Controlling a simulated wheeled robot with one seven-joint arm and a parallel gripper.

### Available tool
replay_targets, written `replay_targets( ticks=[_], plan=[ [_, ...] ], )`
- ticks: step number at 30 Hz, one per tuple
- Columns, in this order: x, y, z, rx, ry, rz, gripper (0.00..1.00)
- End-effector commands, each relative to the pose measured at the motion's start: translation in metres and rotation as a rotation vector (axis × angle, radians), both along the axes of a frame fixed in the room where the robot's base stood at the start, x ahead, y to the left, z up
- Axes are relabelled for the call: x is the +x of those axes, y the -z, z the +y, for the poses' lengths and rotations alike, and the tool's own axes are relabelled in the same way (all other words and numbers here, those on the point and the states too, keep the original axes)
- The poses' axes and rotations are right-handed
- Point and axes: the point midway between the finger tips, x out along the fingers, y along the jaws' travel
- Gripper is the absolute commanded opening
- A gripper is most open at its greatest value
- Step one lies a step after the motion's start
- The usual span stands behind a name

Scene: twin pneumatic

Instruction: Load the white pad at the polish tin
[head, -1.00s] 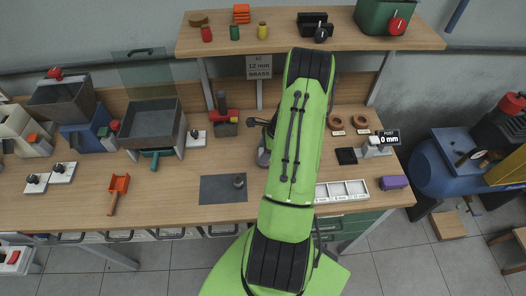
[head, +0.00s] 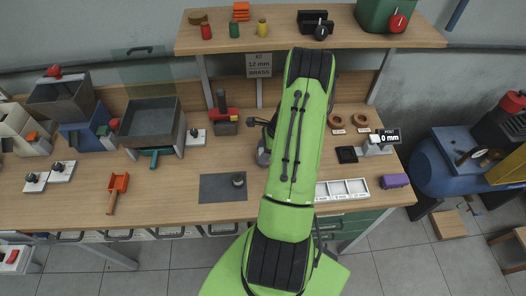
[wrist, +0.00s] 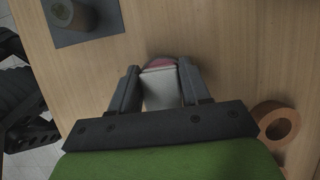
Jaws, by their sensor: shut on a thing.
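In the wrist view my gripper (wrist: 160,82) is shut on a white pad (wrist: 162,92), which sits between the two dark fingers. Just past the far end of the pad, a rounded reddish-pink patch with a grey rim (wrist: 158,64) shows, which looks like the polish tin. The pad overlaps it in the picture; whether they touch I cannot tell. In the head view my green arm covers the gripper, the pad and this spot on the bench.
A dark mat (head: 213,188) with a small grey cylinder (head: 239,180) lies left of my arm. Two brown rings (head: 336,121) (head: 360,119), a white divided tray (head: 342,189) and a purple block (head: 394,181) lie right.

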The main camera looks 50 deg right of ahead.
Motion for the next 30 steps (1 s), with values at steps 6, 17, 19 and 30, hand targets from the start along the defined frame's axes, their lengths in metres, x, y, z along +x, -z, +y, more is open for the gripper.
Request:
replay_targets(
  ticks=[6, 17, 19, 30],
  plan=[
    [-0.001, 0.002, 0.001, 0.002, 0.001, 0.003, 0.22],
    [-0.001, -0.008, 0.001, 0.003, 0.000, 0.004, 0.22],
    [-0.001, -0.015, 0.001, 0.002, 0.001, 0.003, 0.22],
    [0.000, -0.051, 0.000, 0.000, 0.001, 0.002, 0.22]
  ],
)
